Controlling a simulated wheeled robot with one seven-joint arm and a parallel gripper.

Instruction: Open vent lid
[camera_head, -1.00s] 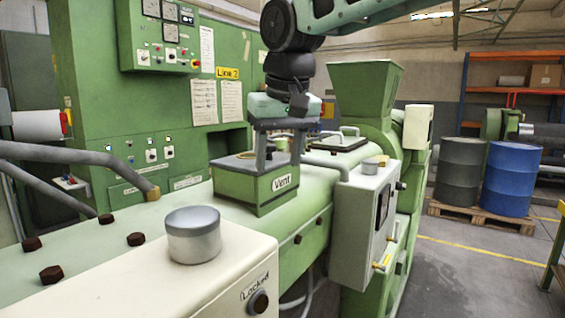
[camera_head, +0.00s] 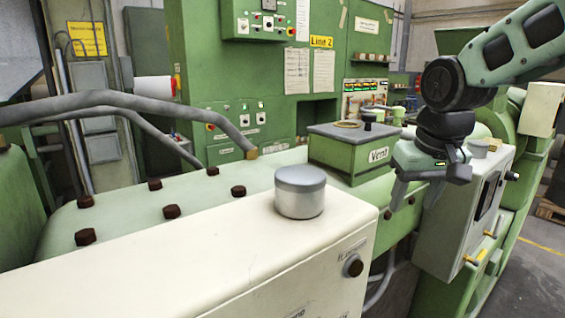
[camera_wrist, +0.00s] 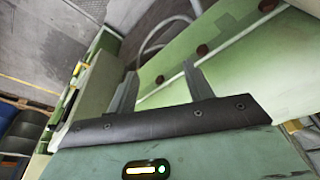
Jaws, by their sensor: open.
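The green vent box (camera_head: 333,155), with a "Vent" label on its front, stands on the green machine barrel in the head view. Its flat grey lid (camera_head: 330,131) lies on top of the box and looks shut. A brass ring (camera_head: 348,124) and a dark knob (camera_head: 367,122) show at the lid's top. My gripper (camera_head: 415,202) is open and empty, to the right of the vent box and apart from it, with its fingers pointing down. The wrist view shows the two spread fingers (camera_wrist: 161,72) with nothing between them. The vent box is not recognisable in the wrist view.
A grey-capped cylinder (camera_head: 300,192) stands on the cream housing (camera_head: 200,255) in front. A pale control box (camera_head: 455,225) is right of my gripper. Grey pipes (camera_head: 120,100) cross at the left. A green cabinet (camera_head: 230,75) stands behind.

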